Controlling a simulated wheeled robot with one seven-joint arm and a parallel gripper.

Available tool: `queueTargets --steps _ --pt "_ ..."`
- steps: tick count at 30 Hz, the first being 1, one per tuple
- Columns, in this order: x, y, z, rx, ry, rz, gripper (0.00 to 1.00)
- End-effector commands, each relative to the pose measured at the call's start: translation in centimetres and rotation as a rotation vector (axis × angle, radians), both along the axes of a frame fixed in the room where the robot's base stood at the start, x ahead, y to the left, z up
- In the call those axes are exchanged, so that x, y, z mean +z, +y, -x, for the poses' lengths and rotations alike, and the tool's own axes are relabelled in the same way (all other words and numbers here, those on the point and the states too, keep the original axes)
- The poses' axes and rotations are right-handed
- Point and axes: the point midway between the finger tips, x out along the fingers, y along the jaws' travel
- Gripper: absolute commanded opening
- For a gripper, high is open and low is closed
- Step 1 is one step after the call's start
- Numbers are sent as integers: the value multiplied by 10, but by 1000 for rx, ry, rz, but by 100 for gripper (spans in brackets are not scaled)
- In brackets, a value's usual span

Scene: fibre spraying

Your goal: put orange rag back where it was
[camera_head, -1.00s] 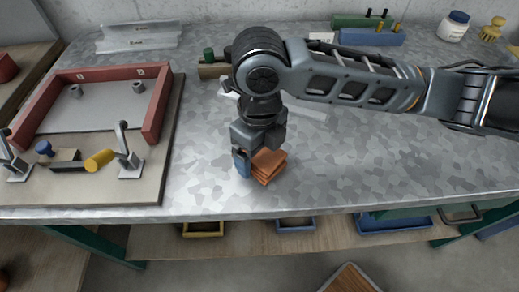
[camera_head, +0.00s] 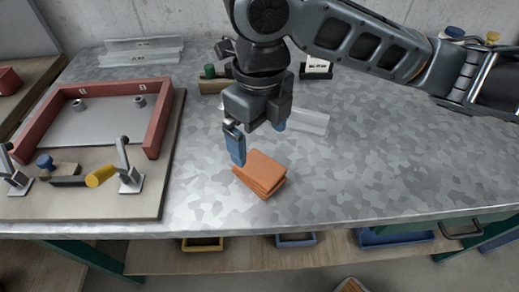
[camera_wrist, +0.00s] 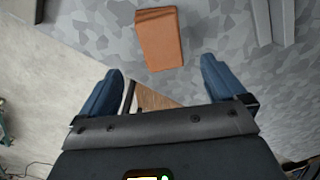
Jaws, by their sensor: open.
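The orange rag (camera_head: 262,174) lies folded in a small stack on the grey metal table, near its front edge. It also shows in the wrist view (camera_wrist: 158,38), flat on the table beyond the fingers. My gripper (camera_head: 255,138) is open and empty, raised a little above and behind the rag. Its two blue fingers stand wide apart in the wrist view (camera_wrist: 160,82), with nothing between them touching the rag.
A board with a red frame (camera_head: 160,120) and toggle clamps (camera_head: 128,170) takes up the left of the table (camera_head: 400,170). A small black-based sign (camera_head: 317,70) stands at the back. Trays (camera_head: 297,239) sit below the front edge. The right of the table is clear.

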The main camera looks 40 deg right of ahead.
Motion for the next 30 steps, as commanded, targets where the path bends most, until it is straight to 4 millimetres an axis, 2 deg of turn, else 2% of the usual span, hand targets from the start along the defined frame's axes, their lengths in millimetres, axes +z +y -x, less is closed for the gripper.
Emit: queueTargets --steps 3,6,14,17,20,23,27,30 --pt "14 0 -1 1 -2 1 98" --pt "21 0 0 0 0 0 98" --pt "23 0 0 -1 0 0 98" --pt "23 8 -2 -12 -11 -29 98" --pt "23 37 -7 -58 -46 -130 98" --pt "30 83 -16 -154 -93 -310 98" --pt "51 150 -29 -347 -128 -619 98" --pt "71 186 -36 -500 -119 -832 98"
